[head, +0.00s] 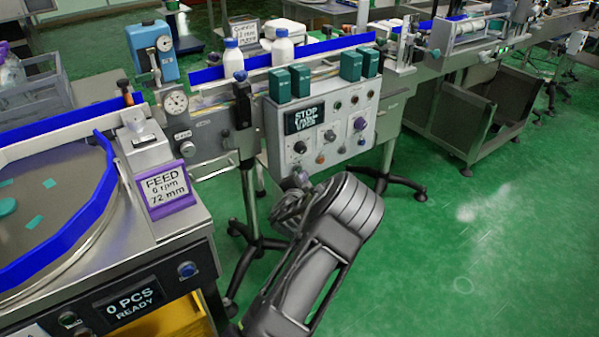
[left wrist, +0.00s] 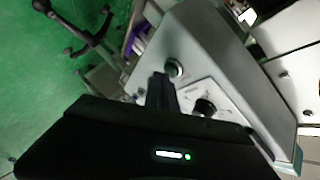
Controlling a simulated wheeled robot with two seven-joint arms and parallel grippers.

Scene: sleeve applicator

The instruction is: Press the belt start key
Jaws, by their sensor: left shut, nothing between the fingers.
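The belt control panel (head: 342,150) is a grey box with a small display reading STOP (head: 304,117) and several knobs and buttons. In the left wrist view, a round button with a pale green face (left wrist: 175,68) sits on the panel (left wrist: 232,75), near a black knob on a white dial plate (left wrist: 205,107). My left gripper (head: 296,181) is shut and empty at the panel's lower left edge. In the left wrist view its fingertips (left wrist: 160,78) are close beside the round button; I cannot tell whether they touch it. Its label is not readable. My right gripper is out of view.
Green boxes (head: 300,80) stand on top of the panel. Behind it, white bottles with blue caps (head: 283,48) stand on the conveyor. A turntable with a blue rim (head: 60,250) and a FEED sign (head: 165,188) are at left.

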